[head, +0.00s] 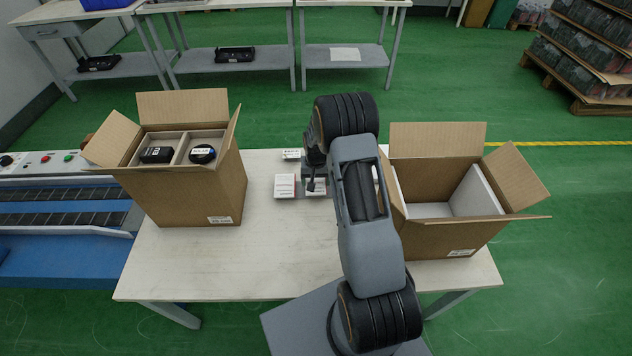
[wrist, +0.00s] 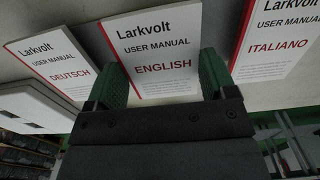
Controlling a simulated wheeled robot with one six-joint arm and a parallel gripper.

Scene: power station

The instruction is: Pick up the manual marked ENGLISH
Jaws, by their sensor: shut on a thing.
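The manual marked ENGLISH (wrist: 165,50) is white with a red edge and reads "Larkvolt USER MANUAL". In the wrist view it lies between the fingers of my gripper (wrist: 163,78), which is shut on it. In the head view my gripper (head: 314,181) is over the pale table, behind my arm. The manual marked DEUTSCH (wrist: 58,62) is to the left of the held one in the wrist view. The manual marked ITALIANO (wrist: 277,42) is to the right. My arm hides part of this area in the head view.
An open carton (head: 205,190) with dark items in its compartments stands on the left of the table (head: 240,255). An open carton (head: 440,235), with no contents visible, stands on the right. The table's front middle is clear. A blue conveyor (head: 60,240) adjoins the left.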

